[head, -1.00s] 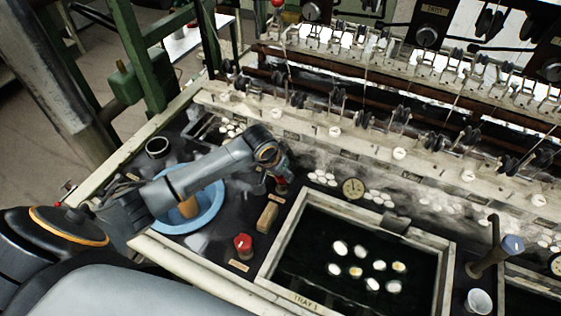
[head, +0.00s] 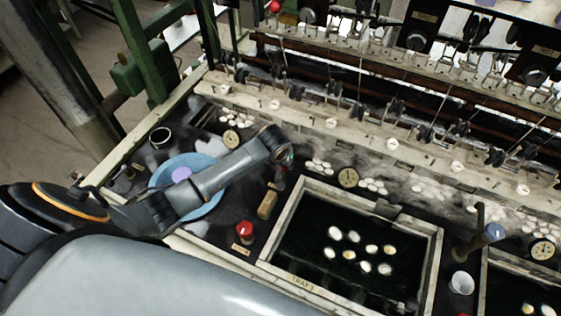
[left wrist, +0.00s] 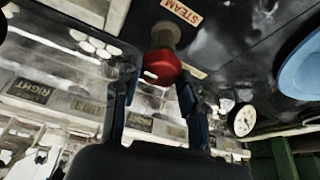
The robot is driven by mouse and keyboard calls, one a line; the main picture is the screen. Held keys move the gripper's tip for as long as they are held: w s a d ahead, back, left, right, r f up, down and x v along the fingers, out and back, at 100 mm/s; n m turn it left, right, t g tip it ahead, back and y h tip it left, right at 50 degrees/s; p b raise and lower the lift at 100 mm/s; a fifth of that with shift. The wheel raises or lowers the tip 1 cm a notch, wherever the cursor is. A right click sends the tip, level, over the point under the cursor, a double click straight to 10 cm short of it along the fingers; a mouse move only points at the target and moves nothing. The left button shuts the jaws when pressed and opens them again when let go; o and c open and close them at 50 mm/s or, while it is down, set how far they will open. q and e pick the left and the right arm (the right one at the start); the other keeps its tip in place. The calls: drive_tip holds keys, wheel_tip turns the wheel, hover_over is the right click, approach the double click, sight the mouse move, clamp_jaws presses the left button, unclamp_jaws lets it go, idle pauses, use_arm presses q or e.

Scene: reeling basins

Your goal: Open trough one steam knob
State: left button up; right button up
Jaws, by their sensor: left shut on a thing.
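The red steam knob (left wrist: 163,68) shows in the left wrist view beside a plate reading STEAM (left wrist: 181,12). My left gripper (left wrist: 160,80) is shut on it, with one finger on each side. In the head view my left arm reaches over the blue basin to the strip left of tray one (head: 432,262). There the gripper and the knob are mostly hidden by the wrist. The knob's turned angle is hard to tell. My right gripper is not in view.
The blue basin (head: 160,176) lies under my left arm. A dial gauge (head: 347,178) and the reeling frame stand behind.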

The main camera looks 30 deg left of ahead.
use_arm(q)
drive_tip(key=o, duration=1.2)
drive_tip(key=shift+c, duration=0.2)
drive_tip(key=v, duration=1.2)
